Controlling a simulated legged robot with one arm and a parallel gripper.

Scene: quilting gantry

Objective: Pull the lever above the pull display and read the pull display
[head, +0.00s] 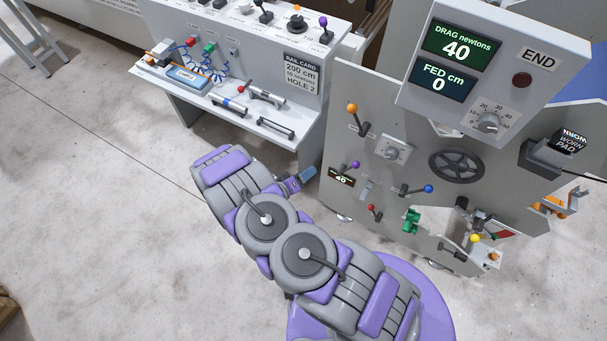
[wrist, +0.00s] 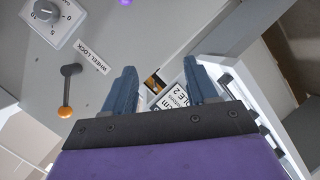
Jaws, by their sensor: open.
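The pull display appears to be the small dark display (head: 341,177) on the grey panel; its small yellowish digits look like "-40", but the sign is hard to make out. Just above it is a lever with a purple knob (head: 354,165). My gripper (head: 309,176) is left of that lever and display, apart from them, with blue fingers. In the wrist view my gripper (wrist: 163,82) is open and nothing is held between its fingers. A purple knob (wrist: 125,2) is cut off at that view's top edge.
An orange-knobbed lever (head: 352,108) is higher on the panel; the wrist view shows an orange-knobbed lever (wrist: 66,112) near a "WHEEL LOCK" label (wrist: 88,57). A large box (head: 500,60) reads drag 40 and fed 0. A tool bench (head: 240,90) stands behind left. Floor left is clear.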

